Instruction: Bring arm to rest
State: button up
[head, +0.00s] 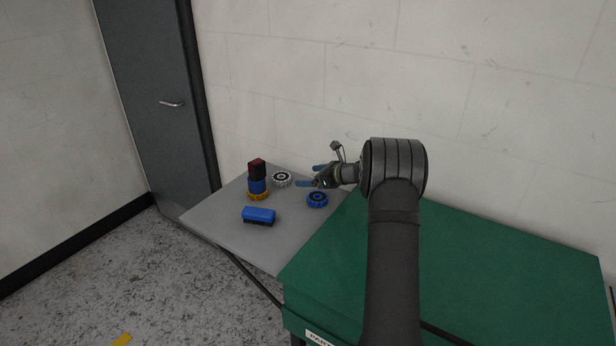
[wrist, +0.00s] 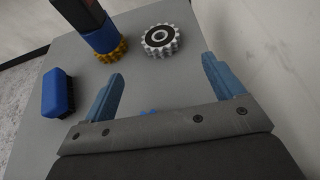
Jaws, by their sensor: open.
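My arm reaches forward over a green surface toward a grey table. My gripper (head: 308,175) is at the table's back right, near the wall. In the wrist view my gripper (wrist: 162,88) shows two blue fingers spread wide with nothing between them. A blue gear-shaped wheel (head: 317,200) lies on the table just below the gripper in the head view; only a bit of blue shows at the gripper's edge in the wrist view. A white gear-shaped wheel (head: 282,179) lies left of the gripper, and it also shows beyond the fingers in the wrist view (wrist: 161,40).
A stack with a yellow gear wheel (head: 258,196) at the bottom, a blue part (head: 258,186) and a dark block with a red top (head: 257,168) stands on the grey table (head: 216,226). A blue brush (head: 259,215) lies in front. The green surface (head: 500,270) is clear beside my arm.

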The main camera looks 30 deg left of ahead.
aim_at(283, 178)
jog(key=x, duration=1.2)
notch_tip(283, 178, up, 2)
jog(key=shift+r, duration=0.95)
